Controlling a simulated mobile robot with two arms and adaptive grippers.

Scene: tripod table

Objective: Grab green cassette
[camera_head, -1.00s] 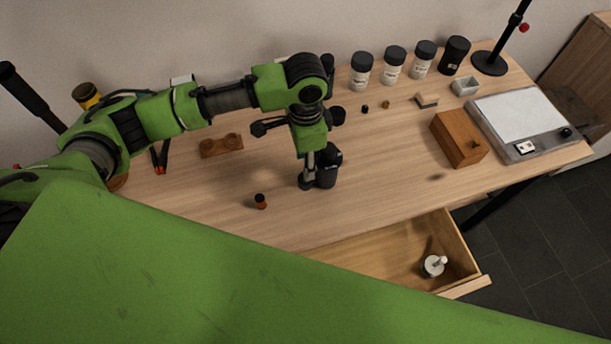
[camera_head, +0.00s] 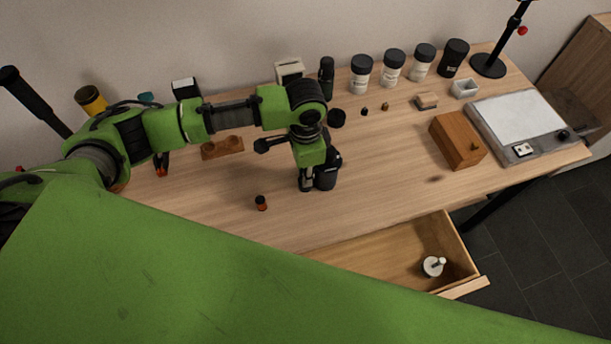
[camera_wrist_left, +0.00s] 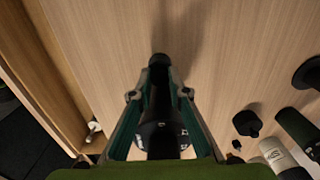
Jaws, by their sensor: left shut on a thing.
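My left gripper (camera_head: 306,184) points down at the middle of the table. In the left wrist view its two green fingers (camera_wrist_left: 160,94) are shut on a dark cylindrical thing (camera_wrist_left: 160,62). Its fingers and shadow hide much of it, and I cannot tell whether it is the green cassette. A black rounded shape (camera_head: 329,168) shows right beside the fingers in the head view. A small black and orange-red cassette (camera_head: 262,203) stands apart, left of the gripper. No clearly green cassette shows elsewhere. My right gripper is not in view.
Labelled jars (camera_head: 361,75) line the back. A wooden box (camera_head: 457,140) and a grey-white device (camera_head: 520,120) stand at the right. A wooden holder (camera_head: 222,147) lies at the left. An open drawer (camera_head: 385,258) at the front holds a small white-topped thing (camera_head: 433,266).

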